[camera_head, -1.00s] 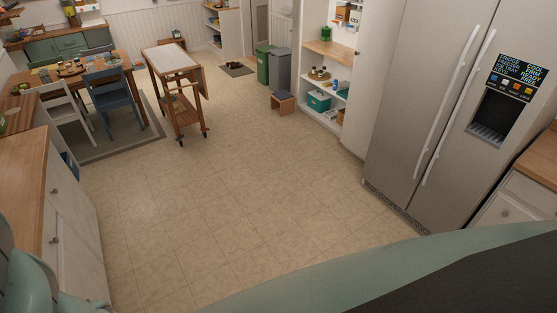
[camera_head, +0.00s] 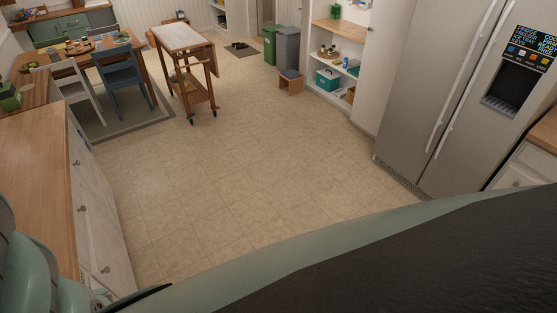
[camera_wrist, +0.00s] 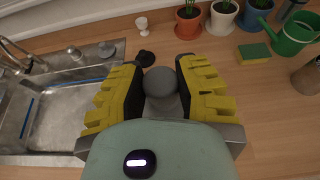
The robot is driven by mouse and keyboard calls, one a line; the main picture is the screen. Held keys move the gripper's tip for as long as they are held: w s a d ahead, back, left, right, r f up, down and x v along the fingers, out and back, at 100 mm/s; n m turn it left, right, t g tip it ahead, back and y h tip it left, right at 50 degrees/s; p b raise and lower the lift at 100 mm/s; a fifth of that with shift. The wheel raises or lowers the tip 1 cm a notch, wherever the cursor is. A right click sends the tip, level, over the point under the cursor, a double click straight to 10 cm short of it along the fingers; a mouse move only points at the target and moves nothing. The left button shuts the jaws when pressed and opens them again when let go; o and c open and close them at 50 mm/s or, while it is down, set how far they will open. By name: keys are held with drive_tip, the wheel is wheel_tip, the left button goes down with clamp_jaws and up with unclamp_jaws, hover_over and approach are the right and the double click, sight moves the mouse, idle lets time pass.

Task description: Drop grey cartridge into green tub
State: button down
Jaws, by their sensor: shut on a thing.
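My gripper (camera_wrist: 162,92) shows in the wrist view with its yellow-padded fingers on either side of a grey rounded thing, which looks like the grey cartridge (camera_wrist: 160,80). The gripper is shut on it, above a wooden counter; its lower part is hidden. In the head view a tall green bin (camera_head: 270,45) stands far off on the floor beside a grey bin; it may be the green tub. A teal box (camera_head: 327,78) sits on a low shelf to its right. My gripper and the cartridge do not show in the head view.
The wrist view shows a sink (camera_wrist: 70,105), potted plants (camera_wrist: 222,15), a sponge (camera_wrist: 254,53) and a green watering can (camera_wrist: 292,35). In the head view, a wooden cart (camera_head: 187,65), chairs and a table stand left; a fridge (camera_head: 440,90) stands right. The middle floor is clear.

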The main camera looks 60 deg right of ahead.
drive_tip(key=shift+w+d+f+b, duration=0.1)
drive_tip(key=shift+f+b, duration=2.8)
drive_tip(key=shift+f, duration=1.05)
drive_tip(key=shift+r, duration=0.1)
drive_tip(key=c, duration=0.7)
unclamp_jaws()
drive_tip(key=v, duration=1.2)
